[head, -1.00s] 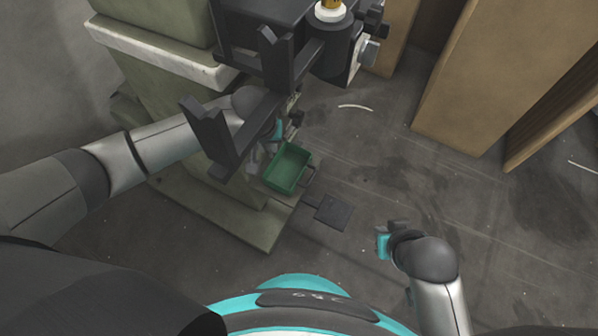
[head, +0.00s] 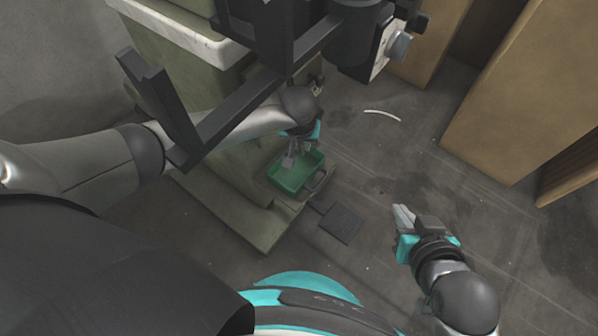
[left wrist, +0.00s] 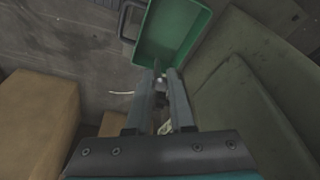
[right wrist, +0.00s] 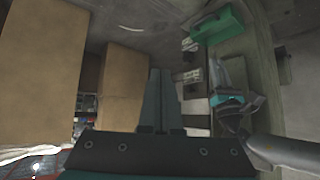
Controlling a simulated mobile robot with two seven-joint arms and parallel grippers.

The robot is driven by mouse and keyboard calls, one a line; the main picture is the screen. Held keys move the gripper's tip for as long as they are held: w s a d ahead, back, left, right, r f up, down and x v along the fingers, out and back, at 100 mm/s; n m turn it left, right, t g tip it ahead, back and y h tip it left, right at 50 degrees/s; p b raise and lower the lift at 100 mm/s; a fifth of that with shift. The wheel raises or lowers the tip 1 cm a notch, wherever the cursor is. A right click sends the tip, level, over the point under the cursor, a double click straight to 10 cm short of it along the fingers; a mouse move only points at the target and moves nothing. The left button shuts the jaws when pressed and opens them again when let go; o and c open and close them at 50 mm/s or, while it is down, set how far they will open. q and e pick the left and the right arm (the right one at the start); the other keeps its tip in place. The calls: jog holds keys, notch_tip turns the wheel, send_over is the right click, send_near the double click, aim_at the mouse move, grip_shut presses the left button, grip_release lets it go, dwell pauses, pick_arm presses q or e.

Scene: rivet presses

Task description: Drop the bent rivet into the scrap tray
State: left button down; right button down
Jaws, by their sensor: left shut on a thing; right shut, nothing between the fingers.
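The green scrap tray (head: 290,177) hangs at the side of the press base in the head view, and it looks empty in what shows of its inside. In the left wrist view my left gripper (left wrist: 158,75) is shut on a small grey rivet (left wrist: 159,86), with the tray (left wrist: 178,25) just beyond the fingertips. Whether the rivet is bent is too small to tell. My right gripper (head: 403,217) is shut and empty, out over the floor to the right; the right wrist view also shows the tray (right wrist: 216,27).
The press (head: 380,40) and its black frame stand above my left arm. A flat dark pedal (head: 341,223) lies on the floor near the tray. Cardboard boxes (head: 520,90) stand at the right. A thin pale strip (head: 382,114) lies on the floor. Floor around my right gripper is clear.

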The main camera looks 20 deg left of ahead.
pick_arm(q)
jog(key=shift+f+b, duration=0.45)
jog(key=shift+f, duration=0.25)
jog(key=shift+f+b, duration=1.2)
jog(key=shift+f, duration=0.2)
pick_arm(e)
jog(key=w+a+r+t+y, duration=0.1)
jog(key=a+r+t+y, duration=0.1)
jog(key=a+t, duration=0.3)
jog(key=shift+a+r+t+y, duration=0.25)
jog(key=shift+a+t+y, duration=0.05)
jog(key=shift+t+y, duration=0.3)
pick_arm(q)
jog(key=c, duration=0.7)
grip_release()
jog(key=shift+r, duration=0.15)
